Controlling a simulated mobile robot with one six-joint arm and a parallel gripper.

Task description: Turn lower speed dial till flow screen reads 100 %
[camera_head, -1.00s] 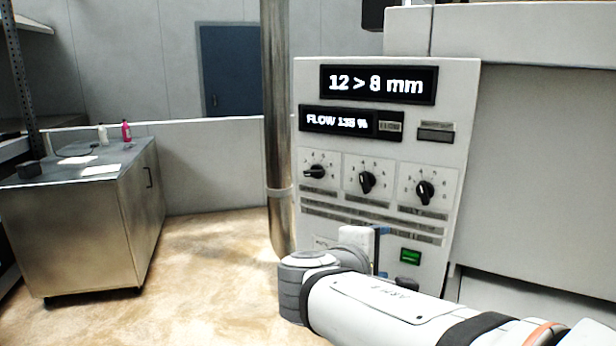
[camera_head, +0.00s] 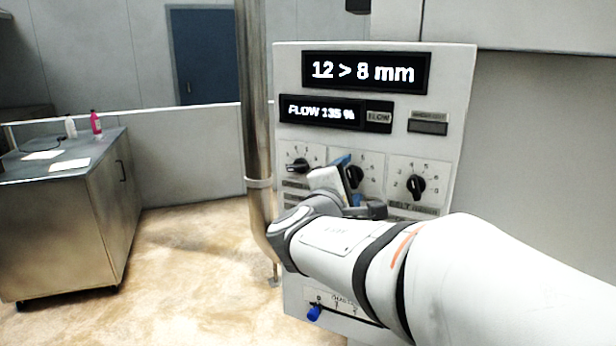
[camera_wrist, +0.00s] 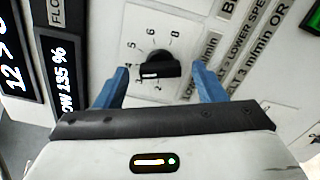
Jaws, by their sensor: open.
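The flow screen (camera_head: 320,112) on the white panel reads FLOW 135 %; part of it shows in the wrist view (camera_wrist: 62,75). The lower speed dial (camera_wrist: 158,66), a black knob on a white numbered plate, is in the wrist view beside a label with "LOWER SPE" legible. It appears to be the middle dial (camera_head: 354,176) in the head view, partly covered by my gripper. My gripper (camera_wrist: 160,75) is open, with one blue finger on each side of the knob. Contact with the knob cannot be told.
Other black dials stand left (camera_head: 298,165) and right (camera_head: 416,185) of the middle one. The thickness screen (camera_head: 365,71) above reads 12 > 8 mm. A blue-tipped lever (camera_head: 314,313) is low on the panel. A steel post (camera_head: 255,120) stands left of it, and a metal cabinet (camera_head: 70,220) farther left.

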